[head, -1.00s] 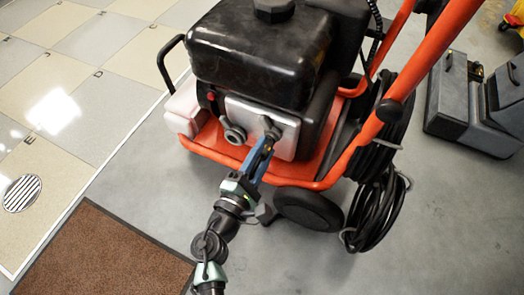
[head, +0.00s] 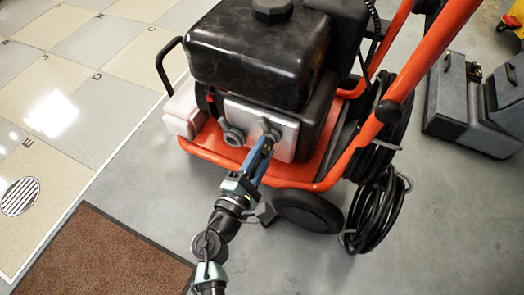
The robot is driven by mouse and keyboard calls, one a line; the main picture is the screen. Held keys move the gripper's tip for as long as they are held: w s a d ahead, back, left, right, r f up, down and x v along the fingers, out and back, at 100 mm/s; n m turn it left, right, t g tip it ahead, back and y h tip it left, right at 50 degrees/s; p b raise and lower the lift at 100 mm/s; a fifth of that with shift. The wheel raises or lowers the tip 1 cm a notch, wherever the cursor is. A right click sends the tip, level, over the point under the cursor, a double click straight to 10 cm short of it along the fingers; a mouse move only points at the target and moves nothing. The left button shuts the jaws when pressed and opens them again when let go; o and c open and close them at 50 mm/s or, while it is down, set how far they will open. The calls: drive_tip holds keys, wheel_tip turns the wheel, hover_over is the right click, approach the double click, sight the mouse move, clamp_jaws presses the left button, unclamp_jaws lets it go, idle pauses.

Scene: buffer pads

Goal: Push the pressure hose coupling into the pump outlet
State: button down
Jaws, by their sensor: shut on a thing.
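The pump (head: 292,138) is a silver block low on the front of the pressure washer, under its black tank. A round grey port (head: 233,137) sticks out at its left. A dark fitting (head: 270,130) sits against its face at the right; I cannot tell whether this is the outlet or the coupling. My gripper (head: 267,143) reaches up to this fitting with its blue fingers shut, their tips at the pump face. The fingers largely hide what they hold, and I cannot tell how deep the coupling sits.
The washer has an orange frame with a long handle (head: 425,80) and a black wheel (head: 308,212). Coiled black hose (head: 376,212) hangs at its right. A brown mat (head: 105,258) lies at lower left. Grey cases (head: 475,105) stand at right. Grey floor is clear at lower right.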

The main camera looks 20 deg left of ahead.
drive_tip(key=c, duration=0.5)
unclamp_jaws()
drive_tip(key=s+p, duration=0.2)
drive_tip(key=s, duration=0.4)
drive_tip(key=s+p, duration=0.3)
drive_tip(key=s, duration=0.4)
drive_tip(key=shift+a, duration=0.2)
